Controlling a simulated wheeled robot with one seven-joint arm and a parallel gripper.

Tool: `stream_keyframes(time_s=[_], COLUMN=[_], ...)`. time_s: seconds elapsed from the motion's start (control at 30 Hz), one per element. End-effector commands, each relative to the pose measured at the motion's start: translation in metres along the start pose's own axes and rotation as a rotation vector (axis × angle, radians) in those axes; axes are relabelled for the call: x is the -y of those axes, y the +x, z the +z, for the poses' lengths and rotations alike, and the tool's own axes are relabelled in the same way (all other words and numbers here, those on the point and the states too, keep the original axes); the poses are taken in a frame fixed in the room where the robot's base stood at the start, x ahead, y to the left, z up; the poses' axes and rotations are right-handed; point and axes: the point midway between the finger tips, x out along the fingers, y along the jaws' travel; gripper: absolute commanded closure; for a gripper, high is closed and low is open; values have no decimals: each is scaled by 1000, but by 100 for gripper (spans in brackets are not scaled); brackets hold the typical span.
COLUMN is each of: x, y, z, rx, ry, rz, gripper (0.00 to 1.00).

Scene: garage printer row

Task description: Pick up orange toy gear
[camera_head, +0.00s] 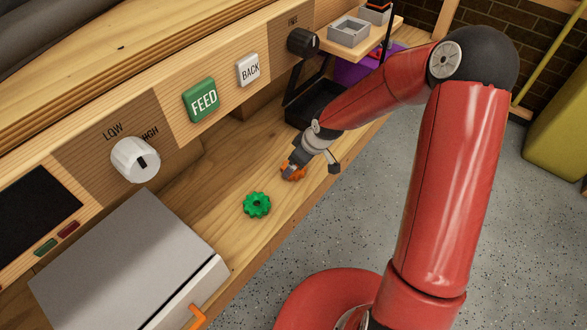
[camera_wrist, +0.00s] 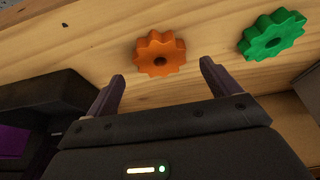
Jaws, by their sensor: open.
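The orange toy gear (camera_wrist: 160,54) lies flat on the wooden bench (camera_wrist: 90,52). In the wrist view it is just beyond my gripper (camera_wrist: 160,80), between the lines of the two fingers and apart from both. My gripper is open and empty. In the head view my gripper (camera_head: 311,168) is low over the bench, and the orange gear (camera_head: 292,172) shows partly, with the gripper covering some of it. A green toy gear (camera_head: 257,205) lies to its left and nearer; it also shows right of the fingers in the wrist view (camera_wrist: 272,35).
A black tray (camera_head: 312,106) stands behind my gripper. A grey box (camera_head: 130,270) with an orange handle is at the near left. A wooden panel with a white knob (camera_head: 135,160) and buttons borders the bench on the left. The bench edge drops to the floor on the right.

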Motion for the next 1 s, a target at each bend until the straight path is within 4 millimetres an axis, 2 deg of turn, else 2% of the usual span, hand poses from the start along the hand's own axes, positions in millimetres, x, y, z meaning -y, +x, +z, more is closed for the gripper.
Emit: stream_keyframes(time_s=[0.03, 0.2, 0.53, 0.9, 1.0], x=[2, 1, 0, 0, 0], y=[12, 35, 39, 39, 39], z=[1, 0, 0, 0, 0], rx=[1, 1, 0, 0, 0], ry=[-2, 0, 1, 0, 0], rz=[-3, -2, 0, 0, 0], gripper=[12, 12, 13, 60, 60])
